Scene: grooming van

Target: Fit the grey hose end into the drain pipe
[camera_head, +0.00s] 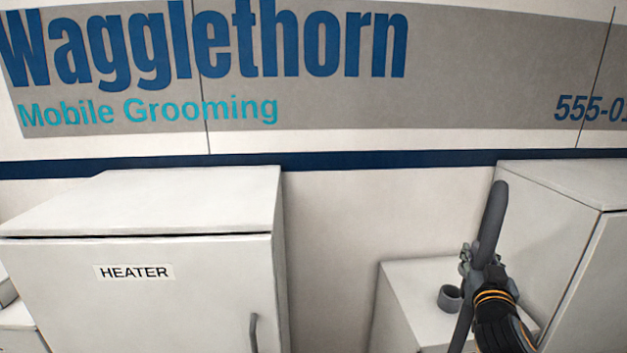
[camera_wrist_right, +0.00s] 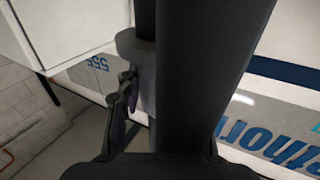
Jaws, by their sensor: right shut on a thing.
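The grey hose (camera_head: 493,212) is a dark grey tube that slants up past my right gripper, its rounded upper end in front of the right-hand cabinet. My right gripper (camera_head: 479,262) is shut on the hose, which also passes close to the camera in the right wrist view (camera_wrist_right: 205,70). A short, open grey pipe (camera_head: 449,298), seemingly the drain pipe, stands on the low white box, just left of my right wrist. The hose's lower part passes beside it in the picture; I cannot tell whether they touch. A grey collar (camera_wrist_right: 133,46) shows beside a gripper finger in the wrist view. My left gripper is not in view.
A white heater cabinet (camera_head: 190,290) with a handle stands at the left. A low white box (camera_head: 405,300) and a taller white cabinet (camera_head: 560,200) stand at the right. Behind is the lettered van wall (camera_head: 340,210). Open space lies between the heater cabinet and the low box.

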